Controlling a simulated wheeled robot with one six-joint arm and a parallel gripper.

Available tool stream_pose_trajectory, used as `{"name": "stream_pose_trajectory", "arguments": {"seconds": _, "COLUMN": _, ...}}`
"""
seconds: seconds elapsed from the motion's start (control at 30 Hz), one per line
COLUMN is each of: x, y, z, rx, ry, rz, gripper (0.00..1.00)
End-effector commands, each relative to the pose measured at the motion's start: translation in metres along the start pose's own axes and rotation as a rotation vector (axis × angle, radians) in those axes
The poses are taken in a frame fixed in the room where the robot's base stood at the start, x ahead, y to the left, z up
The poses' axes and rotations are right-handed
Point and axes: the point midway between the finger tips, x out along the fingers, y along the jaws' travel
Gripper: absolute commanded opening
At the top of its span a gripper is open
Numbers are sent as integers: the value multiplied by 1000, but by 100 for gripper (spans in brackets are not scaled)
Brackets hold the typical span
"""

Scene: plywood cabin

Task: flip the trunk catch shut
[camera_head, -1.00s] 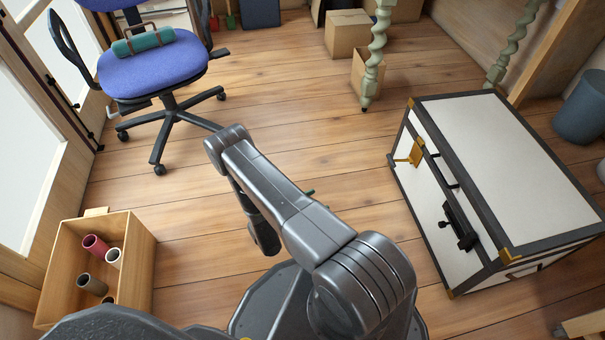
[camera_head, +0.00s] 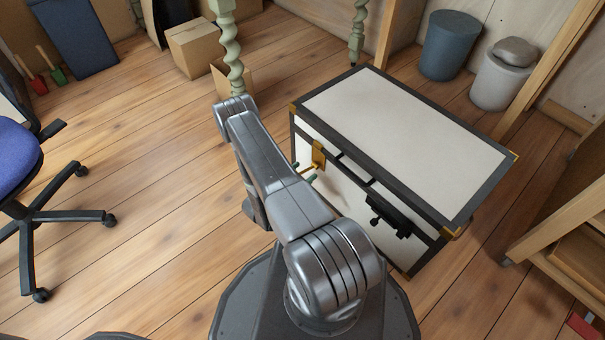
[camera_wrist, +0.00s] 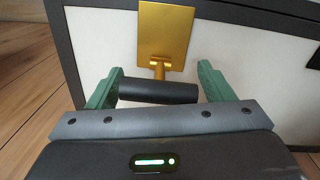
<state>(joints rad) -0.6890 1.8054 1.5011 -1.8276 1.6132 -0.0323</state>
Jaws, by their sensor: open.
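The trunk (camera_head: 400,115) is a white box with dark edging and brass corners; its lid is down. The brass catch plate (camera_head: 318,153) is on its front, toward the left end. In the wrist view, a short brass stem (camera_wrist: 158,70) comes out from below the catch plate (camera_wrist: 165,35) toward me, with a dark crossbar (camera_wrist: 158,92) at its end. My gripper (camera_wrist: 160,72) is open, its green fingers on either side of the crossbar. I cannot tell whether they touch it. In the head view, my arm partly hides the gripper (camera_head: 304,172).
A black handle-like fitting (camera_head: 388,212) is on the trunk front, right of the catch. A blue office chair (camera_head: 15,165) is at the left. Cardboard boxes (camera_head: 194,47) and two bins (camera_head: 450,45) stand behind. A wooden frame (camera_head: 560,220) is at the right.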

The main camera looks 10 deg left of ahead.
Motion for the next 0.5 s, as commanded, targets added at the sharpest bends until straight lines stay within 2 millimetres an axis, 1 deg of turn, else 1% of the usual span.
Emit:
{"name": "stream_pose_trajectory", "arguments": {"seconds": 0.1, "x": 5, "y": 0, "z": 0, "rx": 0, "ry": 0, "rz": -1, "gripper": 75}}
{"name": "stream_pose_trajectory", "arguments": {"seconds": 0.37, "x": 5, "y": 0, "z": 0, "rx": -1, "ry": 0, "rz": 0, "gripper": 75}}
{"name": "stream_pose_trajectory", "arguments": {"seconds": 0.4, "x": 5, "y": 0, "z": 0, "rx": 0, "ry": 0, "rz": 0, "gripper": 73}}
{"name": "stream_pose_trajectory", "arguments": {"seconds": 0.47, "x": 5, "y": 0, "z": 0, "rx": 0, "ry": 0, "rz": 0, "gripper": 61}}
{"name": "stream_pose_trajectory", "arguments": {"seconds": 0.5, "x": 5, "y": 0, "z": 0, "rx": 0, "ry": 0, "rz": 0, "gripper": 53}}
